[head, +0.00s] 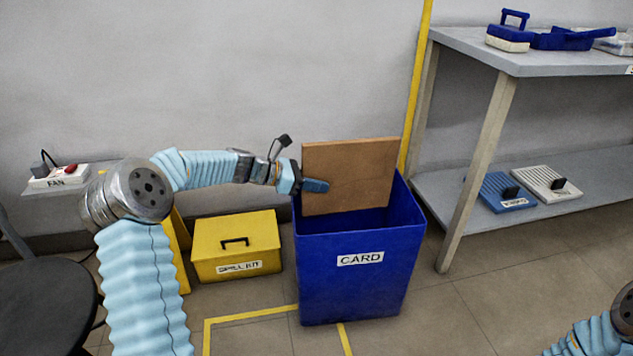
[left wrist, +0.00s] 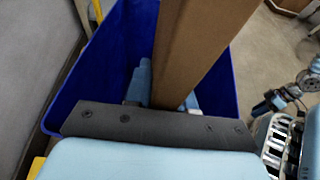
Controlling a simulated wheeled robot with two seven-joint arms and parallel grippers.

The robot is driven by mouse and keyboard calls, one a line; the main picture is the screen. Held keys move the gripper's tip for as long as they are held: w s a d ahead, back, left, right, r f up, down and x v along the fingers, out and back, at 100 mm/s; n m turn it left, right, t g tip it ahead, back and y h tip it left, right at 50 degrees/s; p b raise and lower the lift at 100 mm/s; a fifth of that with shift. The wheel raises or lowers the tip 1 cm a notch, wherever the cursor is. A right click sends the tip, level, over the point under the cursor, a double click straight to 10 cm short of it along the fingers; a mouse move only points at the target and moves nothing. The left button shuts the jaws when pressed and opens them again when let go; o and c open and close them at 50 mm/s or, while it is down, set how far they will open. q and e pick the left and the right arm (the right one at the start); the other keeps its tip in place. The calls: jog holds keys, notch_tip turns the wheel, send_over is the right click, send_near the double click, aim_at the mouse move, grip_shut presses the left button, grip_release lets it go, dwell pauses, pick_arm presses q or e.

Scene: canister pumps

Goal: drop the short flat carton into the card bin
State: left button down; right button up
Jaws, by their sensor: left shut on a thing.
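The flat brown carton (head: 350,172) is held upright on edge by my left gripper (head: 316,186). Its lower part is over the open mouth of the blue card bin (head: 345,285), which bears the label CARD. The carton's lower edge appears at or just below the level of the bin's back rim. In the left wrist view the carton (left wrist: 195,50) stands out from the jaws, with the bin's blue wall (left wrist: 95,75) around it. My left gripper is shut on the carton at its left side. Only part of my right arm shows at the lower right; its gripper is outside the head view.
A yellow spill kit box (head: 236,248) stands left of the bin. A grey shelf unit (head: 480,45) with blue and white items is at the right. A black stool (head: 45,305) and a white fan switch box (head: 57,177) are at the left. Yellow tape marks the floor.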

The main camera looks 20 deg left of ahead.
pick_arm(q)
jog(key=shift+r, duration=0.1)
jog(key=c, duration=0.9)
grip_release()
jog(key=p+v, duration=0.2)
jog(key=v, duration=1.1)
jog(key=shift+s+a+p, duration=0.25)
jog(key=shift+a+p, duration=0.05)
jog(key=shift+p, duration=0.1)
